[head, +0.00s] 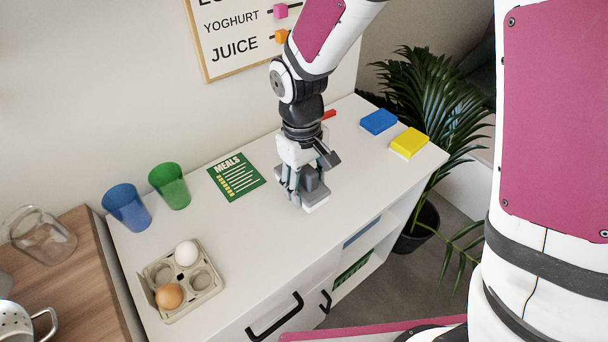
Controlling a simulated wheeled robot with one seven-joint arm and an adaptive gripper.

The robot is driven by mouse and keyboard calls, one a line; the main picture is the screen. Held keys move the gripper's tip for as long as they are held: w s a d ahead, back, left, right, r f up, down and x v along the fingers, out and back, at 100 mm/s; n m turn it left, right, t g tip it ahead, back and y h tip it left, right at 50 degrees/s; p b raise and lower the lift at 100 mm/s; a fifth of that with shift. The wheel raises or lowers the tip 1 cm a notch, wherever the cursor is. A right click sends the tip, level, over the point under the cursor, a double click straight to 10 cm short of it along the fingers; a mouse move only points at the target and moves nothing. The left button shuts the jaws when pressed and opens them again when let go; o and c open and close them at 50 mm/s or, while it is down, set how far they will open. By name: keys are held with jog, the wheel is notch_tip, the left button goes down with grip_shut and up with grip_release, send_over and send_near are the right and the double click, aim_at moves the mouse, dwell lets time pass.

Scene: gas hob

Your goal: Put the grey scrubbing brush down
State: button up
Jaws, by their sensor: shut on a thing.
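My gripper (299,186) points down over the middle of the white counter (262,232). It is shut on the grey scrubbing brush (314,190), which shows as a grey block with a pale lower edge between and beside the fingers. The fingers hide part of the brush. The brush is at or just above the counter top; I cannot tell whether it touches.
A green meals card (237,177) lies left of my gripper. Blue (127,207) and green (170,185) cups and an egg tray (206,287) with two eggs stand further left. Blue (378,121) and yellow (410,142) blocks lie right. The counter's front middle is clear.

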aim_at(305, 189)
jog(key=shift+w+f, duration=0.1)
jog(key=shift+w, duration=0.8)
jog(key=shift+f, duration=1.75)
jog(key=o, duration=1.6)
jog(key=shift+f+b, duration=0.15)
jog(key=shift+b, duration=0.15)
jog(key=shift+o, duration=0.2)
jog(key=r, duration=0.4)
jog(key=r+p, duration=0.1)
jog(key=r, duration=0.3)
jog(key=w+r, duration=0.1)
jog(key=r, duration=0.3)
jog(key=shift+a+r, duration=0.2)
jog(key=shift+a, duration=0.1)
jog(key=shift+s+d, duration=0.1)
